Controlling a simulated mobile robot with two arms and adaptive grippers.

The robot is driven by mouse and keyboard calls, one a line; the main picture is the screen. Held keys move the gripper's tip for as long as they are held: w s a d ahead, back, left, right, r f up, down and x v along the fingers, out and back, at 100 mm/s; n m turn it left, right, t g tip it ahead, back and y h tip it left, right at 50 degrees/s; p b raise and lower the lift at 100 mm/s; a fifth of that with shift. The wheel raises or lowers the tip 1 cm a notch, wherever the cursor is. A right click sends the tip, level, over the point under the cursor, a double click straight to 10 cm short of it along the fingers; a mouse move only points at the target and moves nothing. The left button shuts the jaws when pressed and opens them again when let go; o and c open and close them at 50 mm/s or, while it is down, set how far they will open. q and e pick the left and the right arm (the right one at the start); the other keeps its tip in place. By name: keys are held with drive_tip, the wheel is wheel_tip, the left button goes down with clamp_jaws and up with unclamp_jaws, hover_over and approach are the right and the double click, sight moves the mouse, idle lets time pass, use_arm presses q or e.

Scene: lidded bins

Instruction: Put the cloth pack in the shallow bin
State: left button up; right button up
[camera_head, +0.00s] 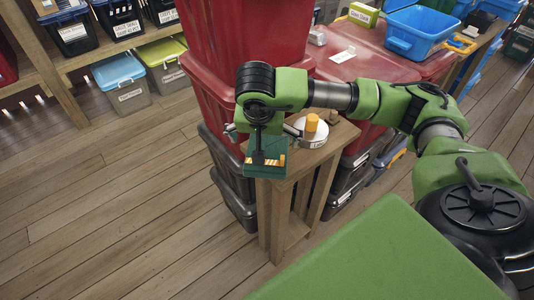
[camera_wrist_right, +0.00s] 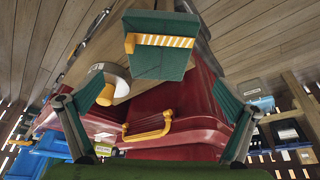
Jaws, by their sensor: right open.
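A dark green pack (camera_head: 252,170) with a yellow-striped edge sits at the near end of a small wooden stand; it looks like the cloth pack, though no label is readable. It also shows in the right wrist view (camera_wrist_right: 158,62), ahead of the fingers. My right gripper (camera_head: 263,133) is above the pack, pointing down, its fingers spread. In the right wrist view my right gripper (camera_wrist_right: 158,88) is open, with nothing between the fingertips. A blue open bin (camera_head: 424,32) stands at the upper right; I cannot tell whether it is the shallow bin. My left gripper is not in view.
A white round item (camera_head: 312,141) with an orange top stands on the wooden stand (camera_head: 284,200), close to the pack. Stacked red bins (camera_head: 228,45) rise behind my gripper. Lidded bins (camera_head: 120,82) line the left shelf. The floor at left is clear.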

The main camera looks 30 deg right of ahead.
hover_over(267, 152)
drive_tip(key=s+a, duration=0.2)
wheel_tip(267, 152, down, 4)
drive_tip(key=shift+w+d+f+p, duration=0.1)
drive_tip(key=shift+w+p, duration=0.05)
drive_tip(key=shift+p, duration=0.25)
drive_tip(key=shift+d+f, duration=0.1)
drive_tip(key=shift+f, duration=0.1)
drive_tip(key=p+x, duration=0.2)
drive_tip(key=x, duration=0.2)
drive_tip(key=shift+d+f, duration=0.2)
drive_tip(key=shift+f, duration=0.15)
drive_tip(key=c, duration=1.4)
drive_tip(key=shift+w, duration=0.1)
drive_tip(key=shift+c, duration=0.5)
drive_tip(key=shift+r, duration=0.1)
